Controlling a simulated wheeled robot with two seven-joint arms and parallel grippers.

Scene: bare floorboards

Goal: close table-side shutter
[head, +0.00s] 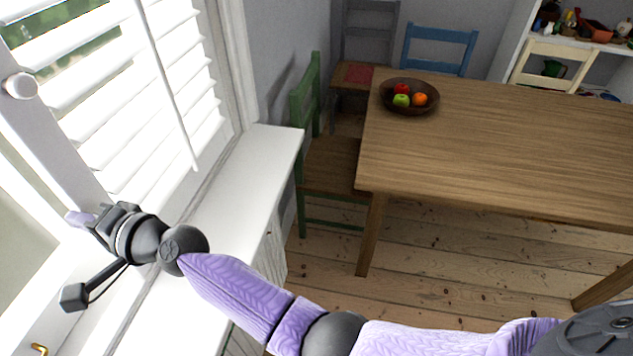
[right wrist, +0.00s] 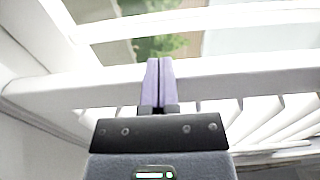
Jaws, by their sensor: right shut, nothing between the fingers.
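The table-side shutter (head: 170,100) is a white louvred panel at the upper left of the head view, with a thin tilt rod down its slats. Its near edge post carries a round white knob (head: 20,86). My right gripper (head: 80,217) is at the lower end of that post, with its lilac fingers shut and empty. In the right wrist view the shut fingers (right wrist: 158,82) overlap a white rail (right wrist: 235,82) with slats around it. I cannot tell whether they touch it. My left gripper is not in view.
A white sill (head: 260,150) runs beside the window. A green chair (head: 330,160) stands between it and the wooden table (head: 500,140), which carries a fruit bowl (head: 408,97). A brass hook (head: 40,349) shows at bottom left. Floorboards (head: 450,250) under the table are bare.

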